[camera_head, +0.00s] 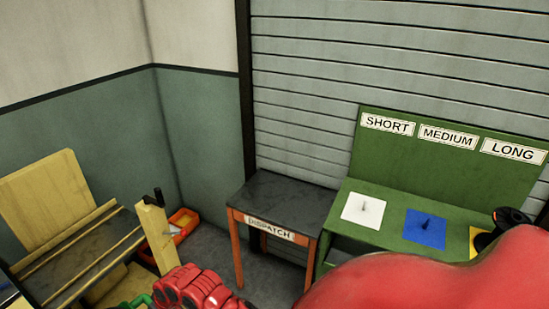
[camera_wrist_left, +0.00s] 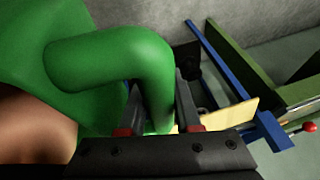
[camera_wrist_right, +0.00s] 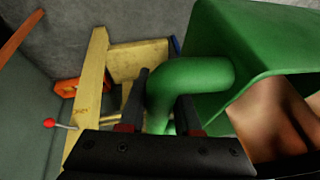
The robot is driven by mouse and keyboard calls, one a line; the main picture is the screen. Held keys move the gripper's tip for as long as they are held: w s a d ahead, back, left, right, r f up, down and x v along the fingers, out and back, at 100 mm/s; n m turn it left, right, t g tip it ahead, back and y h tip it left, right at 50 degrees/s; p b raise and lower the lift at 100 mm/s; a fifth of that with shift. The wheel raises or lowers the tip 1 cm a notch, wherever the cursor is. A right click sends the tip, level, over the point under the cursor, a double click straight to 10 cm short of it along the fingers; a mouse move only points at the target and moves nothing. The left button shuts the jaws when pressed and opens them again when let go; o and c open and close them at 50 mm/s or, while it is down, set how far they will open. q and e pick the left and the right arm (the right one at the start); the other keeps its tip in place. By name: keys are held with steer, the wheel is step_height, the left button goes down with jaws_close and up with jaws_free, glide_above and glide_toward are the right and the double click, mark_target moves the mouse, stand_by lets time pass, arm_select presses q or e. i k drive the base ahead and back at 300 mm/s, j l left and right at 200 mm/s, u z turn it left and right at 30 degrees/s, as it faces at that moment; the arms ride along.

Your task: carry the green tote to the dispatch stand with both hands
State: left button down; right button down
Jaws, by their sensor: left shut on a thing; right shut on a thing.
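The green tote shows in the left wrist view (camera_wrist_left: 25,60) and the right wrist view (camera_wrist_right: 255,45), with a brown surface beside or inside it. My left gripper (camera_wrist_left: 158,100) is shut on one rounded green handle of the tote. My right gripper (camera_wrist_right: 168,100) is shut on another such handle. In the head view both grippers are hidden or out of frame. The dispatch stand (camera_head: 285,197), a dark-topped table with orange legs and a DISPATCH label, stands ahead near the middle. Its visible top is bare.
A green rack (camera_head: 450,180) labelled SHORT, MEDIUM and LONG stands right of the stand, with white and blue spiked pads. A wooden bench (camera_head: 80,260) stands at left. An orange bin (camera_head: 183,222) lies on the floor between bench and stand. A shutter closes the back.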

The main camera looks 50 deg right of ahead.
mark_target(284, 198)
steer(key=z, duration=2.3)
steer(key=i+j+z, duration=0.1)
steer(key=j+z, duration=0.35)
steer(key=j, duration=0.35)
steer(key=i+j, duration=0.1)
steer(key=j, duration=1.45)
steer(key=i+j, duration=0.55)
steer(key=i, duration=0.45)
